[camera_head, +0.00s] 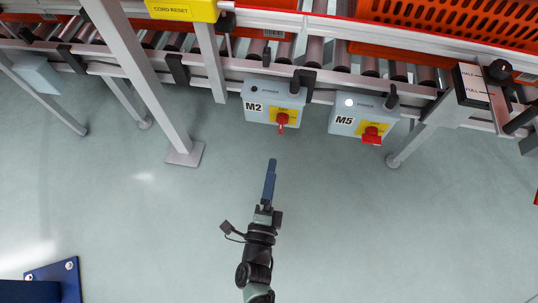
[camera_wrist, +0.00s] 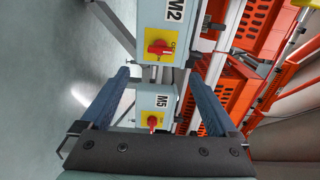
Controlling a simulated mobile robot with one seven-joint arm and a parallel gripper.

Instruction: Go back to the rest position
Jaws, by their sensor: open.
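My gripper (camera_head: 270,180) reaches up from the bottom middle of the head view, over bare floor, below the conveyor's control boxes. In the wrist view my gripper (camera_wrist: 165,92) shows two blue fingers spread apart with nothing held between them. The M2 control box (camera_head: 272,102) and the M5 control box (camera_head: 363,118) hang on the conveyor frame, apart from the gripper. Each has a red switch on a yellow plate. In the wrist view the M2 box (camera_wrist: 150,14) is at the top and the M5 box (camera_wrist: 145,102) shows between the fingers.
A roller conveyor (camera_head: 240,65) runs across the top of the head view, with orange totes (camera_head: 450,28) at upper right. A grey support post (camera_head: 150,80) stands at left. A blue base plate (camera_head: 60,280) is at bottom left. The floor (camera_head: 400,230) around my arm is clear.

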